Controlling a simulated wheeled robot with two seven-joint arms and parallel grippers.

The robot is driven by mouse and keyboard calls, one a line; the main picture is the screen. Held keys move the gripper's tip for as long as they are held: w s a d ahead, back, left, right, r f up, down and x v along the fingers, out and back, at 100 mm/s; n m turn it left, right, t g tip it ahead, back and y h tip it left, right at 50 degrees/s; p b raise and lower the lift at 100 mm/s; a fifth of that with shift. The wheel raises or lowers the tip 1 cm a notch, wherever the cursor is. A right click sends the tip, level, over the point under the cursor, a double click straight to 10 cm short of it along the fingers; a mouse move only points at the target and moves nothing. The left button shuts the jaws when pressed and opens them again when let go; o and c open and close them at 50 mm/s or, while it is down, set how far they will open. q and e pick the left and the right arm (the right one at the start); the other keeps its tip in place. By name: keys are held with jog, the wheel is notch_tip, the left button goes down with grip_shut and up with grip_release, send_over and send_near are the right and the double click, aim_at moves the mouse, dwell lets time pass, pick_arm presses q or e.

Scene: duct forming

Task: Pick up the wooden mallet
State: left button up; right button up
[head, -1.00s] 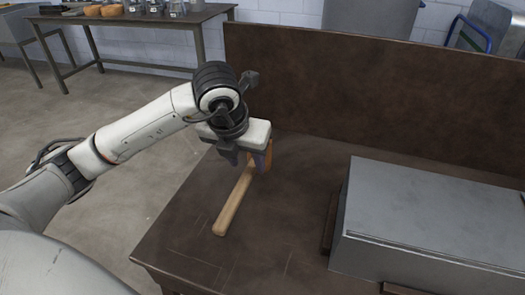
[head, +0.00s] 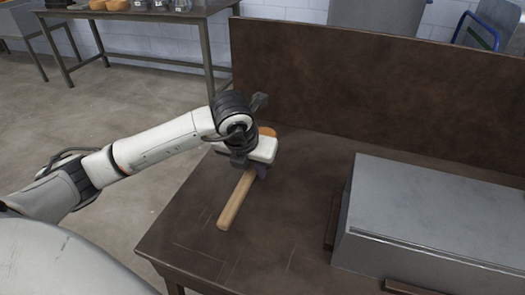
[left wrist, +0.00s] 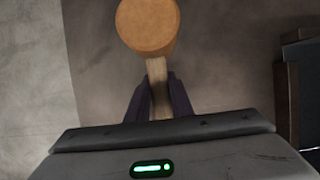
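The wooden mallet (head: 236,202) lies on the brown workbench (head: 290,220), its handle end pointing to the front left. My left gripper (head: 250,169) is over the head end of the handle and hides part of the mallet. In the left wrist view, the round orange-brown mallet head (left wrist: 148,26) is just beyond the fingertips. The dark fingers of my left gripper (left wrist: 158,92) stand on both sides of the handle, close against it, and look shut on it. The mallet appears still down on the bench. My right gripper is not in view.
A large grey metal box (head: 430,220) stands on the right of the bench. A tall brown back panel (head: 370,85) runs along the bench's rear. A side table (head: 150,15) with several items is at the back left. The bench front around the handle end is clear.

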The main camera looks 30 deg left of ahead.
pick_arm(q)
grip_shut()
jog(key=shift+w+r, duration=0.1)
notch_tip(320, 180, up, 10)
dwell(0.3)
jog(key=shift+o, duration=0.4)
grip_release()
grip_shut()
